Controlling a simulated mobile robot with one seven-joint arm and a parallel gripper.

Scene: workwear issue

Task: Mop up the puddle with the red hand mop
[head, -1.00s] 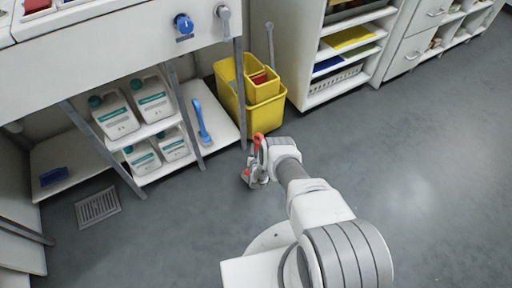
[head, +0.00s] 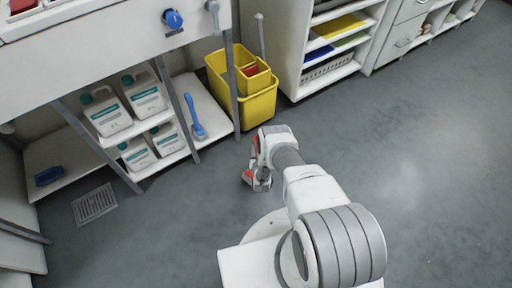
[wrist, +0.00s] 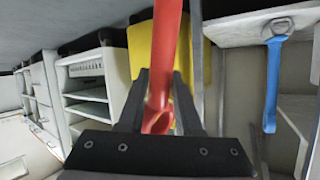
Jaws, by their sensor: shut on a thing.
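The red hand mop shows as a red handle (wrist: 168,45) in the wrist view, running up between the jaws. My gripper (wrist: 160,85) is shut on this handle. In the head view my gripper (head: 262,178) is low over the grey floor, in front of the yellow bucket, with a red part of the mop (head: 247,177) at its left side. The mop's head is not clear in either view, and I cannot tell whether it touches the floor. I cannot make out a sure puddle; a pale sheen (head: 405,192) on the floor at right may be only reflected light.
A yellow mop bucket (head: 262,108) stands beyond my gripper. A bench at left has a low shelf with white jugs (head: 108,115) and a blue brush (head: 195,118). A floor drain (head: 94,204) lies at left. Open shelving (head: 330,70) stands at the back. Floor at right is clear.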

